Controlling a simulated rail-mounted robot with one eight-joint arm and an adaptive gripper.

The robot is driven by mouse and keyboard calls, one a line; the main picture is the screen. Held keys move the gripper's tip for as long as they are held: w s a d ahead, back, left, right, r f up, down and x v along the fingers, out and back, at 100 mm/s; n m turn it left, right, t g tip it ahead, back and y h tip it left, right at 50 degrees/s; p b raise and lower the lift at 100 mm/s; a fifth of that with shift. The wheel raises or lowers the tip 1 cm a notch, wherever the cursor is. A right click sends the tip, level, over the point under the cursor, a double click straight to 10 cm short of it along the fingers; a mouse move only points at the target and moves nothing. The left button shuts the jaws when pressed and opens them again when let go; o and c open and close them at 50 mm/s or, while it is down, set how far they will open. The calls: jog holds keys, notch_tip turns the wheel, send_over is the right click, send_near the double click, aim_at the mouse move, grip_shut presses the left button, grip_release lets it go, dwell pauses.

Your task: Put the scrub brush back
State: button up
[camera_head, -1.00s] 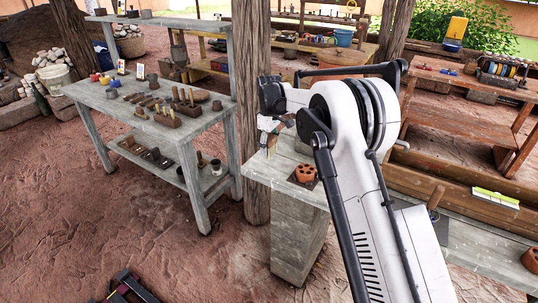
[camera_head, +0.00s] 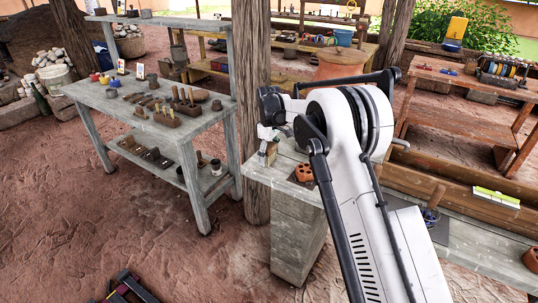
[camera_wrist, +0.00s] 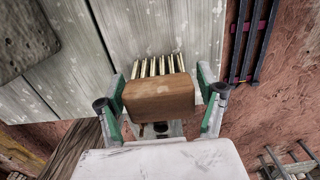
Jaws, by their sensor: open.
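The scrub brush, a brown wooden block with pale bristles, shows in the wrist view (camera_wrist: 160,98) between the two green-lined fingers of my gripper (camera_wrist: 163,100). The fingers are spread, one on either side of the block, and I see a gap beside it at least on the right. The bristle end lies over the grey bench boards. In the head view my gripper (camera_head: 268,138) is at the left end of the grey bench (camera_head: 290,210), with a tan block (camera_head: 271,152) beneath it, partly hidden. Contact of the brush with the bench is not clear.
A terracotta piece with holes (camera_head: 304,172) stands just right of my gripper on the bench. A tree trunk (camera_head: 252,100) rises close on the left. A tool-covered table (camera_head: 110,105) stands further left. A grey slab (camera_wrist: 28,35) shows in the wrist view.

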aim_at(270, 146)
notch_tip(270, 146, up, 12)
jog(key=shift+r+p, duration=0.1)
jog(key=shift+p, duration=0.35)
jog(key=shift+s+d+r, duration=0.1)
jog(key=shift+d+r, duration=0.05)
jog(key=shift+r, duration=0.1)
jog(key=s+d+r+m+t, duration=0.2)
jog(key=s+d+r+m, duration=0.1)
jog(key=s+d+r, duration=0.55)
jog(key=s+d+r+m+t, duration=0.1)
jog(key=s+d+r+m, duration=0.2)
jog(key=s+d+r, duration=0.55)
jog(key=s+d+f+m+t, duration=0.1)
jog(key=s+d+f+m, duration=0.1)
jog(key=s, duration=0.8)
jog(key=s+d+f+m+t, duration=0.1)
jog(key=s+d+f+m, duration=0.1)
jog(key=s, duration=0.9)
jog(key=s+d+f+m+t, duration=0.2)
jog(key=s+d+f, duration=0.1)
jog(key=s, duration=0.7)
jog(key=shift+s+d+f, duration=0.2)
jog(key=shift+s+f, duration=0.15)
jog(key=shift+f, duration=0.3)
